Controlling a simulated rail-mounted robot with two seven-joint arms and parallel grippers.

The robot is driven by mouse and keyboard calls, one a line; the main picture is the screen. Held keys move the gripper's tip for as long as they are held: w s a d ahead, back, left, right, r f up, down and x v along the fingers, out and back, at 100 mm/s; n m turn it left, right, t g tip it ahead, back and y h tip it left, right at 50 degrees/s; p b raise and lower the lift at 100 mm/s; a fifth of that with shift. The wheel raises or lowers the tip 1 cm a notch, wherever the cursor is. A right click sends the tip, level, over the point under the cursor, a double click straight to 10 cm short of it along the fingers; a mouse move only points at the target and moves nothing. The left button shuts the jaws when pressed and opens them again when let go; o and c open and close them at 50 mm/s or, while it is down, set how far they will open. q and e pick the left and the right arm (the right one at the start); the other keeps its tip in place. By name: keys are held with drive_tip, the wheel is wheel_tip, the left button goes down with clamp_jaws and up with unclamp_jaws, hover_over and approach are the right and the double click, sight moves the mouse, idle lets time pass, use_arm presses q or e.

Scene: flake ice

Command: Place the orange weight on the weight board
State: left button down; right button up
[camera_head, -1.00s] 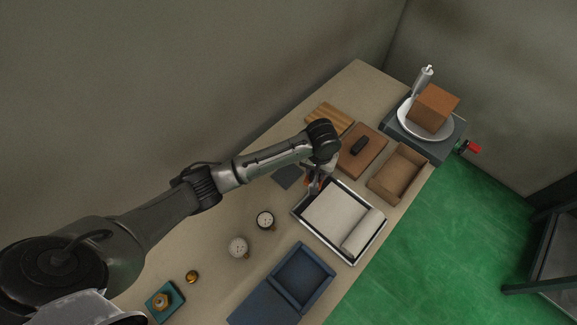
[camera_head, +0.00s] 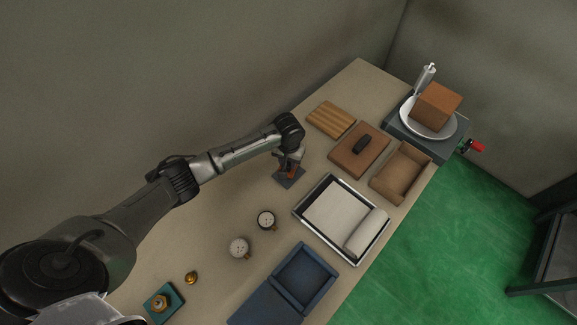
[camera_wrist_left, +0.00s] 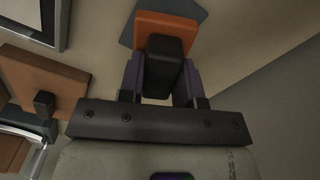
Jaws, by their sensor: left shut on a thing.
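The orange weight (camera_wrist_left: 178,24) with a black block-shaped grip (camera_wrist_left: 165,60) is held between the two fingers of my left gripper (camera_wrist_left: 163,82) in the left wrist view. In the head view my left gripper (camera_head: 290,163) points down, and the orange weight (camera_head: 292,171) shows small beneath it. The dark grey flat weight board (camera_head: 285,183) lies on the table under the weight; it also shows behind the weight in the wrist view (camera_wrist_left: 126,37). I cannot tell whether the weight touches the board. My right gripper is not in view.
A metal-rimmed tray (camera_head: 318,242) with a white roll lies to the right. A brown board with black handle (camera_head: 350,160), a striped wooden board (camera_head: 330,119) and a cardboard tray (camera_head: 402,171) lie further back. Two round shakers (camera_head: 239,247) and a blue box (camera_head: 303,277) stand nearer.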

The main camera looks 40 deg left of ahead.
sight(289, 166)
use_arm(q)
wheel_tip(289, 166, down, 3)
drive_tip(key=shift+b, duration=0.35)
drive_tip(key=shift+f, duration=0.35)
drive_tip(key=shift+f, duration=0.15)
drive_tip(key=c, duration=0.8)
unclamp_jaws()
wheel_tip(289, 166, up, 11)
drive_tip(key=shift+f+p, duration=0.1)
drive_tip(key=shift+p, duration=0.9)
drive_tip(key=shift+r, duration=0.7)
